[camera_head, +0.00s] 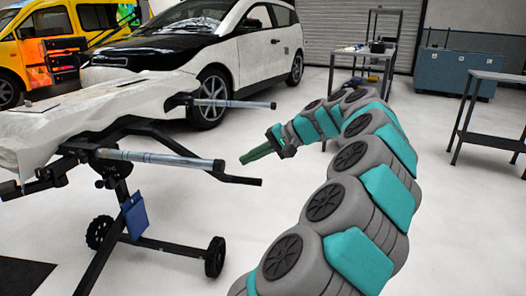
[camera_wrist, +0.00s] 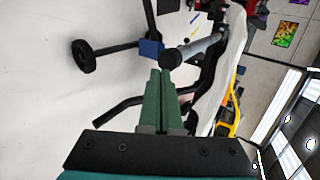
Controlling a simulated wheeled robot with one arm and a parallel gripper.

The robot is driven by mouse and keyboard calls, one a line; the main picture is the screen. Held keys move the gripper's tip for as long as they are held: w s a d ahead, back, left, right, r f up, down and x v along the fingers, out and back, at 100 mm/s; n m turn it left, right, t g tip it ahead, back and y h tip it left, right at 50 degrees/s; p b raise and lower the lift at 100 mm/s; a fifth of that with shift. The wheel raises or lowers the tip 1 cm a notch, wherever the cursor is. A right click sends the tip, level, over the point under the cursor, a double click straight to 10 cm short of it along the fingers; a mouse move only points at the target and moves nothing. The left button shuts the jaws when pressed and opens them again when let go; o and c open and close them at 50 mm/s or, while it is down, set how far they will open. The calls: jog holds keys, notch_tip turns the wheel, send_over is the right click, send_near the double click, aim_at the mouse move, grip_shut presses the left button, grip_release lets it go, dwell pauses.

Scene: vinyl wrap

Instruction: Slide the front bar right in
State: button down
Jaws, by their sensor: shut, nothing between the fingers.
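The front bar (camera_head: 165,159) is a silver tube with a black end cap, sticking out to the right from a black stand under a white-covered panel. In the wrist view the bar (camera_wrist: 203,46) shows its black cap toward me, just beyond and right of the fingertips. My gripper (camera_head: 243,160) has green fingers, shut and empty, pointing left a little to the right of the cap. In the wrist view the fingers (camera_wrist: 155,75) lie together. They appear apart from the bar. The bar's inner end is hidden in the stand.
A second, farther silver bar (camera_head: 237,104) sticks out behind. A bent black rod (camera_head: 232,179) lies below the front bar. The stand has wheels (camera_head: 215,257) and a blue piece (camera_head: 135,215). A white car (camera_head: 225,50) stands behind.

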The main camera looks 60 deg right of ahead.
aim_at(138, 153)
jog(key=shift+w+a+f, duration=0.15)
jog(key=shift+w+a, duration=0.1)
jog(key=shift+w, duration=0.5)
jog(key=shift+w+a+f, duration=0.15)
jog(key=shift+w+a, duration=0.1)
jog(key=shift+w, duration=0.55)
jog(key=shift+w+a+f, duration=0.15)
jog(key=shift+w+a, duration=0.1)
jog(key=shift+w, duration=0.5)
jog(key=w+a+p, duration=0.1)
jog(key=w+a, duration=0.2)
jog(key=w, duration=0.6)
jog(key=w+a+p, duration=0.2)
jog(key=w, duration=0.7)
jog(key=w+a+p, duration=0.2)
jog(key=w+a, duration=0.1)
jog(key=w, duration=0.6)
jog(key=shift+a, duration=0.35)
jog(key=shift+s, duration=0.15)
